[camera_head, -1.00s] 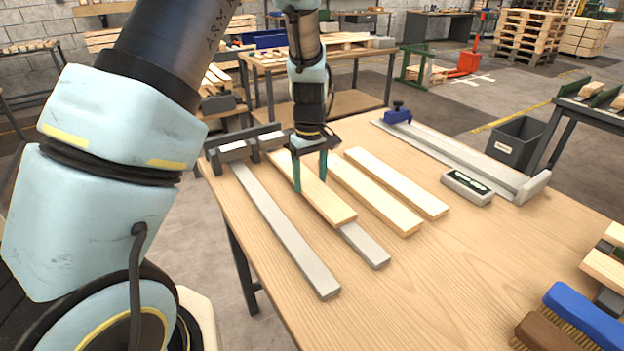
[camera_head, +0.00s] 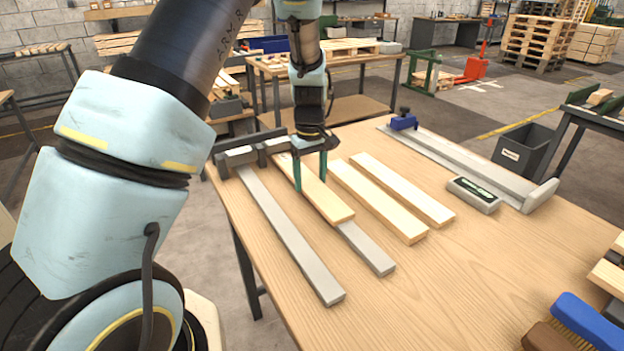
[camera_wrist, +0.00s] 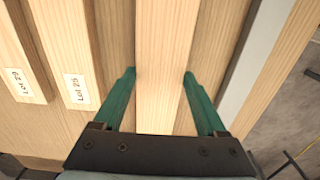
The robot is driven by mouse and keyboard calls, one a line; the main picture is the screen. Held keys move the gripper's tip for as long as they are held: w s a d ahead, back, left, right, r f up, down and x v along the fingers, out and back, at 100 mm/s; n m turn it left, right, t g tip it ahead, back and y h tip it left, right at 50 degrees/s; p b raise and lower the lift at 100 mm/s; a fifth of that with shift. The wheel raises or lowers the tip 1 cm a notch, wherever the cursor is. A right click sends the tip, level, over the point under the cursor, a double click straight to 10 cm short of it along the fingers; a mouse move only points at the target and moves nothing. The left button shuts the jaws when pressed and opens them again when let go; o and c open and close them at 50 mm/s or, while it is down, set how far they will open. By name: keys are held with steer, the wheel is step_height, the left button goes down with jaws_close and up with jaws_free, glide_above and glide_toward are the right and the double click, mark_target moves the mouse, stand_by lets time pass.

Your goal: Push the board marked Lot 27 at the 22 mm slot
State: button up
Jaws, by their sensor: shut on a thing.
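My gripper (camera_head: 311,182) is shut on a pale wooden board (camera_head: 331,203), with green fingers on both sides. The board also fills the middle of the wrist view (camera_wrist: 162,60); no label shows on its visible part. The board lies along a grey bar (camera_head: 372,255) whose near end sticks out beyond it. Its far end is at the dark grey blocks (camera_head: 241,156) at the table's far left edge. No slot size is readable there. Two more boards lie to its right: one marked Lot 25 (camera_wrist: 76,89), one marked Lot 29 (camera_wrist: 16,84).
A second grey bar (camera_head: 293,240) lies left of the held board. A small grey device with a dark display (camera_head: 473,194) and a long grey rail with a blue slider (camera_head: 404,122) are on the right. A blue brush (camera_head: 590,320) is at the near right. The table's middle front is clear.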

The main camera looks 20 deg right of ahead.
mark_target(321, 195)
steer(key=shift+w+a+f, duration=0.15)
steer(key=shift+w+a, duration=0.1)
steer(key=shift+w, duration=0.35)
steer(key=shift+w, duration=0.35)
steer(key=shift+w+a, duration=0.15)
steer(key=shift+w, duration=0.35)
steer(key=shift+w, duration=0.25)
steer(key=shift+s, duration=0.1)
steer(key=shift+s+d+p, duration=0.2)
steer(key=shift+s+d, duration=0.1)
steer(key=shift+s, duration=1.15)
steer(key=shift+s+d+p, duration=0.25)
steer(key=shift+s, duration=1.2)
steer(key=shift+s+d+p, duration=0.2)
steer(key=shift+s+d, duration=0.1)
steer(key=shift+s, duration=1.15)
